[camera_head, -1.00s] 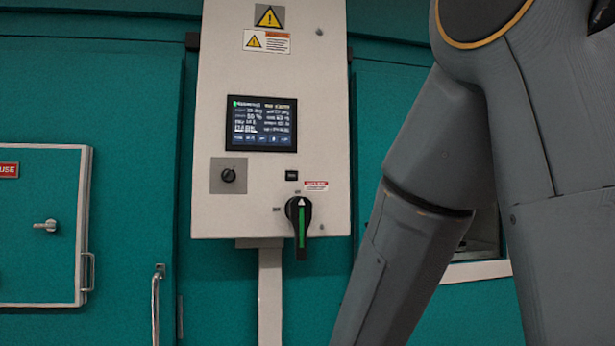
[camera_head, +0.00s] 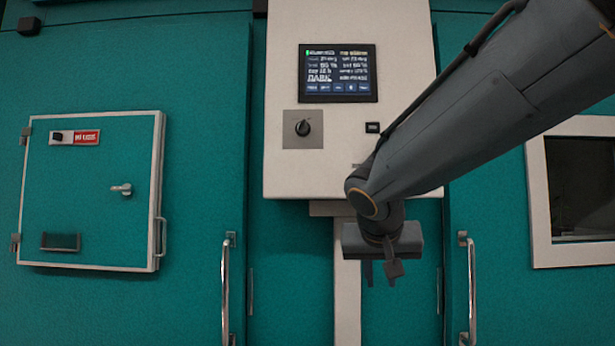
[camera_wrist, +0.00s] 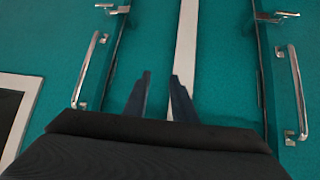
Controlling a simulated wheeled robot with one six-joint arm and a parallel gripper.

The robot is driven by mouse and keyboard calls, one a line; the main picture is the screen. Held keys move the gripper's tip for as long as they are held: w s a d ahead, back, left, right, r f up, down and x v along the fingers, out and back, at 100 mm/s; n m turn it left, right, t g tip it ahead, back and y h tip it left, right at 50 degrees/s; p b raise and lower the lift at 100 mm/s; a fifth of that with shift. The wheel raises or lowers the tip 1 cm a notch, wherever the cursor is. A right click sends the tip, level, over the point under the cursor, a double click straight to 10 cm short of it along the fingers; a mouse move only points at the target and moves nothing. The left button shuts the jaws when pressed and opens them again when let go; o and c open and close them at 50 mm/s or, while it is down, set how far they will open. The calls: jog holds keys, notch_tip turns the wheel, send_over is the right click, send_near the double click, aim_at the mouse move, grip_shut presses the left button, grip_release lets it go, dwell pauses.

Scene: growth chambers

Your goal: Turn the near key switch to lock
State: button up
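A small dark round switch (camera_head: 303,128) sits on a square grey plate (camera_head: 289,142) at the lower left of the white control panel (camera_head: 285,180). It looks like the key switch, but its markings are too small to read. My gripper (camera_head: 379,276) hangs below the panel's lower edge, to the right of and below the switch, touching nothing. Its two fingers are apart and empty; they also show in the wrist view (camera_wrist: 160,78), pointing along the teal wall. The switch is not in the wrist view. My forearm hides the panel's lower right part.
A lit screen (camera_head: 338,74) is above the switch. A teal hatch (camera_head: 90,210) with a latch (camera_head: 122,189) is at left. Metal door handles (camera_head: 225,285) (camera_head: 472,290) stand out on both sides of a pale vertical strip (camera_head: 346,290). A window (camera_head: 590,190) is at right.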

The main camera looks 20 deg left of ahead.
jog(key=a+r+m+t+y+b, duration=0.1)
jog(key=a+r+t+b, duration=0.1)
jog(key=a+r, duration=0.4)
jog(key=a+r+t+y+b, duration=0.15)
jog(key=a+r, duration=0.25)
jog(key=r, duration=0.5)
jog(key=m+t+y+b, duration=0.2)
jog(key=m+t+b, duration=0.1)
jog(key=t+b, duration=0.15)
send_near(303, 121)
jog(key=w, duration=0.3)
jog(key=shift+w+a+r+h+p, duration=0.2)
jog(key=shift+w+a+h+p, duration=0.05)
jog(key=shift+w+a+p, duration=0.25)
jog(key=p+x, duration=0.2)
jog(key=x, duration=0.5)
jog(key=shift+f, duration=0.1)
grip_shut()
